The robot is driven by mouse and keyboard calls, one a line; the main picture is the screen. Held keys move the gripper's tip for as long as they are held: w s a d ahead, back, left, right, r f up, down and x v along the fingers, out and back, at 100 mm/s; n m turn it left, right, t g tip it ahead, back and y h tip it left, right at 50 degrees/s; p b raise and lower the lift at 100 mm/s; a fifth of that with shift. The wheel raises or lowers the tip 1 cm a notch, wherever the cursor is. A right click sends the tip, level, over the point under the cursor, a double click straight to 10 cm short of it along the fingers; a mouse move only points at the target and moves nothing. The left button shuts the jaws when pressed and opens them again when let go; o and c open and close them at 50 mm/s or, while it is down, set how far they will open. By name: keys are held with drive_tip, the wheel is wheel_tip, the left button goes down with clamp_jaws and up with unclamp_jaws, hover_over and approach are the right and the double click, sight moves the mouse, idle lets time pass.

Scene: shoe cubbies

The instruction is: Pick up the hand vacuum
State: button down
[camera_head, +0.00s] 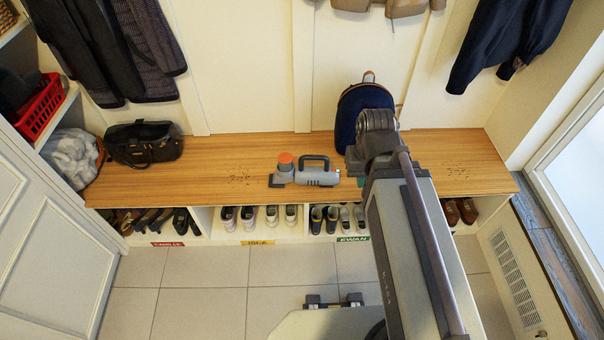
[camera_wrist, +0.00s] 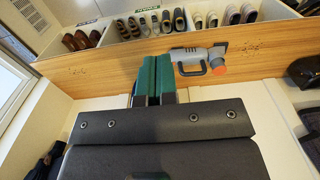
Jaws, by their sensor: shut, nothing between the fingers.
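The hand vacuum (camera_head: 304,172) is grey with an orange cap and a dark handle. It lies on the wooden bench near its middle, just left of my arm in the head view. It also shows in the wrist view (camera_wrist: 199,58), to the right of my fingers and apart from them. My gripper (camera_wrist: 153,62) has green fingers that are shut together and empty. In the head view my arm hides most of the gripper.
A dark blue backpack (camera_head: 362,108) stands behind my arm on the bench (camera_head: 225,150). A black bag (camera_head: 143,146) sits at the bench's left end. Shoes (camera_head: 333,214) fill cubbies below. Dark specks (camera_head: 243,176) lie left of the vacuum. Coats hang above.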

idle(0.3)
drive_tip(key=c, duration=0.9)
unclamp_jaws()
